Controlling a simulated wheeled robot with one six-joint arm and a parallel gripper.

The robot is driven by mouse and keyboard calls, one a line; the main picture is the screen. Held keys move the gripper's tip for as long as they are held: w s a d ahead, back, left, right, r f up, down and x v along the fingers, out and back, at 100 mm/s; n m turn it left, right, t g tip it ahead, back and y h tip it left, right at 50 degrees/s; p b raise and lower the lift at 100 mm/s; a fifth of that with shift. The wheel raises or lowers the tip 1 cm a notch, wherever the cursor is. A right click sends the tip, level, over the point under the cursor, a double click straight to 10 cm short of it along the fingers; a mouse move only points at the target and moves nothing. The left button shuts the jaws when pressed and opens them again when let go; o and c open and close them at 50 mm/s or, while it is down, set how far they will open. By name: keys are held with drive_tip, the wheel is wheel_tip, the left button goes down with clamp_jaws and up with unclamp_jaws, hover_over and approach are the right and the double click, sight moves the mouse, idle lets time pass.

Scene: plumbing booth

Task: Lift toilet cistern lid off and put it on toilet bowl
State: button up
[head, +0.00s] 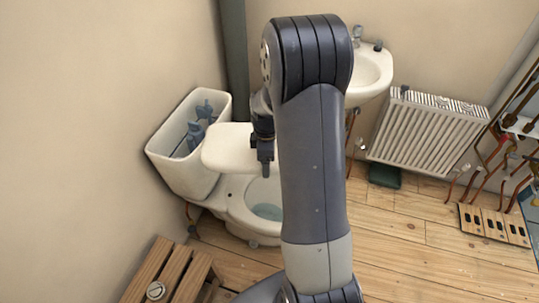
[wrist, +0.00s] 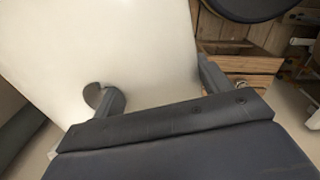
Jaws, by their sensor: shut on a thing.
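The white toilet cistern lid (head: 228,148) is off the cistern and hangs in my gripper above the back part of the toilet bowl. The cistern (head: 186,148) stands open at the left against the wall, with blue-grey fittings inside. The toilet bowl (head: 238,216) is below the lid, with water showing; my arm hides its right side. My gripper (head: 266,165) is shut on the lid at its right edge. In the wrist view the lid (wrist: 125,55) fills the upper middle between the fingers of my gripper (wrist: 155,93).
A wooden slatted bench (head: 172,270) stands at the front left. A washbasin (head: 368,75) and a white radiator (head: 425,130) are at the back right. A wooden rack (head: 494,225) lies on the floor at right. The plank floor between is largely clear.

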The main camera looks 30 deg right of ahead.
drive_tip(key=m, duration=0.2)
drive_tip(key=a+f+m, duration=0.1)
drive_tip(key=m, duration=0.1)
drive_tip(key=f+m, duration=0.1)
drive_tip(key=m, duration=0.1)
drive_tip(key=shift+w+a, duration=0.15)
drive_tip(key=shift+a, duration=0.15)
drive_tip(key=m, duration=0.2)
drive_tip(key=a+f+m, duration=0.1)
drive_tip(key=m, duration=0.1)
drive_tip(key=f+m, duration=0.1)
drive_tip(key=m, duration=0.1)
drive_tip(key=shift+a, duration=0.25)
